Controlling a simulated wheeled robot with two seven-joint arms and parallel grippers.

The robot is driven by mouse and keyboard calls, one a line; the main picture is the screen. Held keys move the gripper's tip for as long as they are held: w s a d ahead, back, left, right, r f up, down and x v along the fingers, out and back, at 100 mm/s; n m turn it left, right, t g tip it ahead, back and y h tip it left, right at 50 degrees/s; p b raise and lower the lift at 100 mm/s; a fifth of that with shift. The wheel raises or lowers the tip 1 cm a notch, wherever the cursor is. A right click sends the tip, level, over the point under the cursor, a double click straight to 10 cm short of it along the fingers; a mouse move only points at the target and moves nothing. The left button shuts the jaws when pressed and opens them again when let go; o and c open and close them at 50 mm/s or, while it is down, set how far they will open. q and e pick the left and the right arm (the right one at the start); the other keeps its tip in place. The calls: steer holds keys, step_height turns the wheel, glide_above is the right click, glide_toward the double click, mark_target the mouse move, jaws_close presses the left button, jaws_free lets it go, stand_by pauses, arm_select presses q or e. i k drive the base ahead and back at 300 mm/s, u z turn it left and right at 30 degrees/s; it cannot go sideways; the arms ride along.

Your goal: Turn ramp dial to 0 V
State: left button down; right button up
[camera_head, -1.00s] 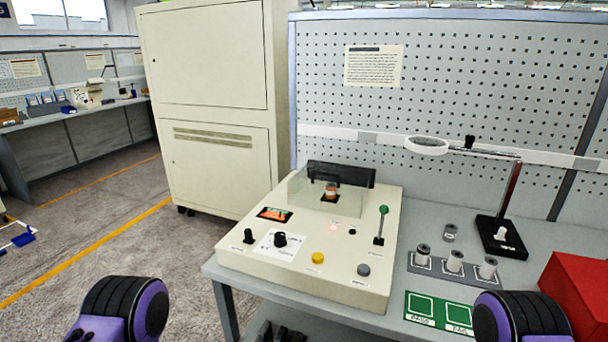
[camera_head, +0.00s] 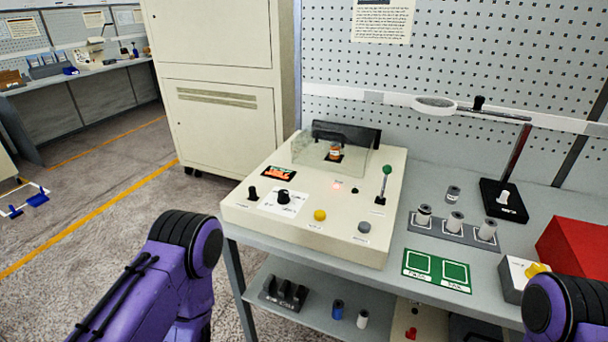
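The ramp dial looks to be the black round knob (camera_head: 284,196) on a white printed scale plate, on the front left of the cream test console (camera_head: 320,237). Its pointer setting and the lettering are too small to read. A small display (camera_head: 279,173) with orange digits sits behind the knob; I cannot read its value. My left arm comes in at the lower left and my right arm shows at the lower right corner. Both grippers are outside the picture, and neither arm touches the console.
A clear cover (camera_head: 345,155) stands behind. Spindles (camera_head: 455,222), a magnifier stand (camera_head: 503,200) and a red box (camera_head: 575,250) are to the right.

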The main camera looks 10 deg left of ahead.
mark_target(283, 199)
steer(key=z, duration=0.05)
steer(key=i, duration=0.3)
steer(key=u, duration=0.75)
